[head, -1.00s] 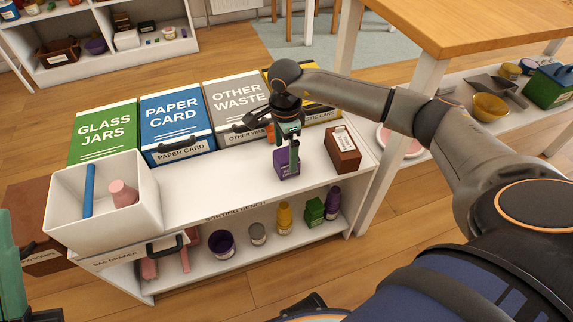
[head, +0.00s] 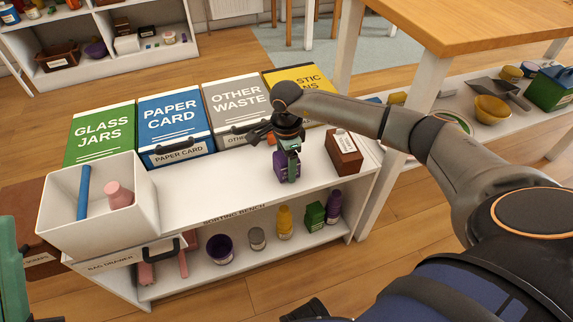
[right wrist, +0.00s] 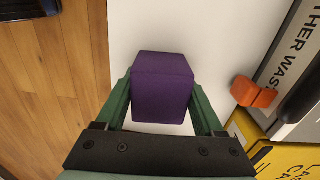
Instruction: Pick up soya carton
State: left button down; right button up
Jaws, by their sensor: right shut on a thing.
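A purple carton (head: 279,166) stands upright on the white bench top, and I cannot read its label. My right gripper (head: 288,160) reaches down over it from above and is shut on it. In the right wrist view the purple carton (right wrist: 162,88) sits between the two green fingers of the right gripper (right wrist: 162,108), one on each side. I cannot tell whether it is clear of the bench. A green part of my left gripper (head: 12,265) shows at the left edge, and its jaws cannot be made out.
Green, blue, grey and yellow labelled bins (head: 172,125) line the back of the bench. A brown box (head: 344,152) stands right of the carton. A white bin (head: 98,208) with a blue and a pink item is at left.

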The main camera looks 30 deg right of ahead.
jog(key=c, duration=0.8)
jog(key=shift+r, duration=0.15)
